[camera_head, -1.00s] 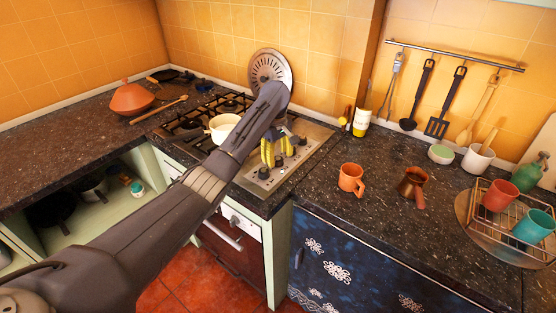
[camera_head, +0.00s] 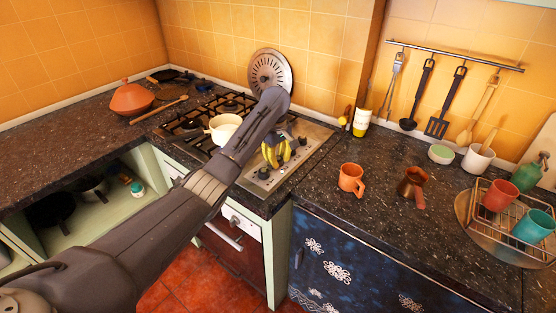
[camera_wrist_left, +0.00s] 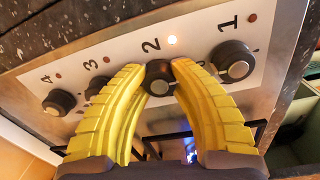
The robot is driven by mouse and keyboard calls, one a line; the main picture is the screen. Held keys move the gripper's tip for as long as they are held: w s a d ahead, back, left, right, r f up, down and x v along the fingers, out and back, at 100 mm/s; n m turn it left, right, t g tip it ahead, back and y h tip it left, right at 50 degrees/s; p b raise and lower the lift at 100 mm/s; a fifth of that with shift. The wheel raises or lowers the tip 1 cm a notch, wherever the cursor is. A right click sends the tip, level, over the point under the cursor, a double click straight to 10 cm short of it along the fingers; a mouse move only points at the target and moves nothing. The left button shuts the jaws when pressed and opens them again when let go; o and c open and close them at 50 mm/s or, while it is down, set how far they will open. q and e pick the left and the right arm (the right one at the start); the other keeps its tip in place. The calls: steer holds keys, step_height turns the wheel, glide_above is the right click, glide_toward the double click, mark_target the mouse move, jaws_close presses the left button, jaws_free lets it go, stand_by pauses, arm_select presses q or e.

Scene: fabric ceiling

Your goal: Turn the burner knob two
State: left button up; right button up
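Burner knob two (camera_wrist_left: 158,80) is a dark round knob with a grey face, beside the printed "2" on the light panel (camera_wrist_left: 120,62). The small indicator beside the "2" glows bright. My left gripper (camera_wrist_left: 161,70) has its yellow fingers on either side of this knob, with the tips against its sides. In the head view the left gripper (camera_head: 278,163) is over the stove's control panel (camera_head: 255,184), and it hides knob two there. The right gripper is not in view.
Knob one (camera_wrist_left: 232,62) sits close to the right finger, and knob three (camera_wrist_left: 97,90) is partly behind the left finger. Knob four (camera_wrist_left: 59,102) is farther left. A cream pot (camera_head: 223,129) stands on the burners, and an orange mug (camera_head: 351,179) stands on the counter.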

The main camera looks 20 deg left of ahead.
arm_select(q)
jaws_close()
